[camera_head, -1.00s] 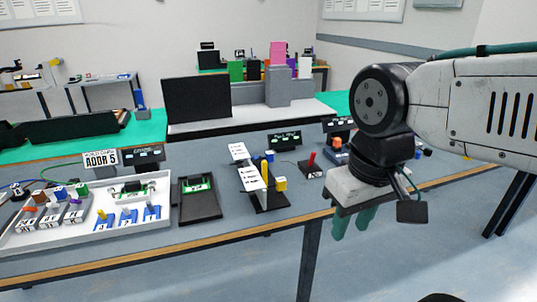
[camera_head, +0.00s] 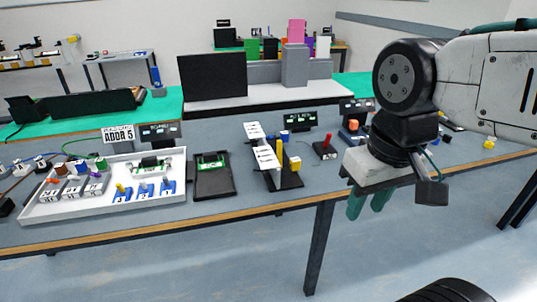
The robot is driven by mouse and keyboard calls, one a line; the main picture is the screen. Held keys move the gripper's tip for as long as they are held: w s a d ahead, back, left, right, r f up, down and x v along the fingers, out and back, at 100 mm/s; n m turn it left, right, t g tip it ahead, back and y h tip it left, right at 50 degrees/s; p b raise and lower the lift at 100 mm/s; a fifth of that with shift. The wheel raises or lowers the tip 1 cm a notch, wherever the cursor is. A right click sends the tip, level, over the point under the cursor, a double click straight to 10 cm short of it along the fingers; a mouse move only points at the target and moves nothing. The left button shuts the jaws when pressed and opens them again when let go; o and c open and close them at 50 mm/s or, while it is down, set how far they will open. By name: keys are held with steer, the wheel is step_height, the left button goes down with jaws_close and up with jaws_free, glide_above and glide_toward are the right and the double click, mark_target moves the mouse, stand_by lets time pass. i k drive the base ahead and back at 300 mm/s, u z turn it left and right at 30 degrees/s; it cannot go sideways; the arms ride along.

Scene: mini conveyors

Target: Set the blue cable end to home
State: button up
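My gripper (camera_head: 368,202) hangs in front of the bench's front edge at the right, with two green fingers pointing down. The fingers stand apart with nothing visible between them. Thin cables (camera_head: 18,163) lie at the far left of the bench, partly cut off by the picture edge. No spot marked home is readable. My gripper is far to the right of these cables.
A white tray (camera_head: 40,215) holds labelled blocks and blue pieces. A dark case (camera_head: 212,182), a white labelled stand (camera_head: 262,150) and a red-lever box (camera_head: 325,148) stand to its right. An ADDR 5 sign (camera_head: 118,135) stands behind the tray. Open floor lies before the bench.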

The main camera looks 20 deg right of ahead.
mark_target(284, 135)
steer(key=z, duration=0.55)
steer(key=i, duration=1.2)
steer(key=u, duration=0.4)
